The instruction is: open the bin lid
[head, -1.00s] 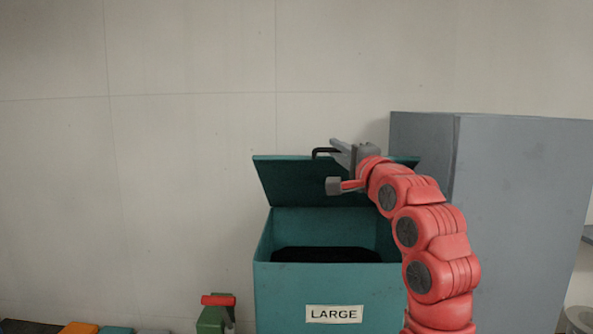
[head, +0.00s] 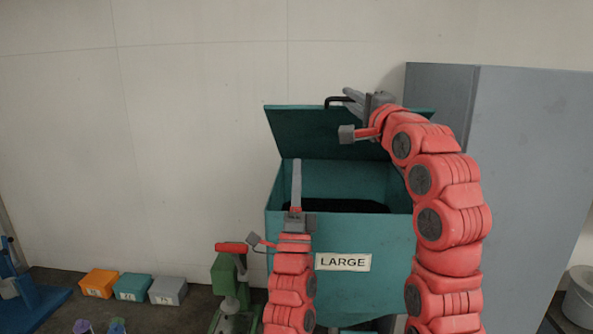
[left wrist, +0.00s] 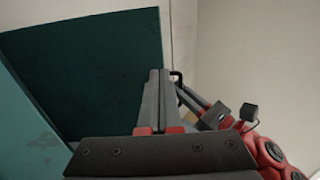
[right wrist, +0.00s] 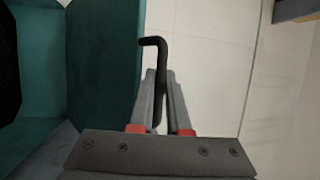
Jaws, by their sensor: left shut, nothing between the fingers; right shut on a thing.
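The teal bin (head: 290,240), labelled LARGE, stands by the wall, with its dark inside showing. Its lid (head: 310,125) is raised and tilted back; the lid's underside also shows in the left wrist view (left wrist: 90,70). My right gripper (head: 352,97) is at the lid's top edge, shut on the black lid handle (head: 333,101). In the right wrist view the handle (right wrist: 160,65) runs between the fingertips. My left gripper (head: 296,165) is shut and empty, pointing up in front of the bin opening. In the left wrist view its fingers (left wrist: 159,75) are together, with the lid beyond them.
A grey cabinet (head: 520,150) stands right of the bin. A green device with a red handle (head: 231,248) stands at the bin's left. Small orange (head: 99,283), teal (head: 132,288) and grey (head: 167,291) boxes lie further left. The wall above them is clear.

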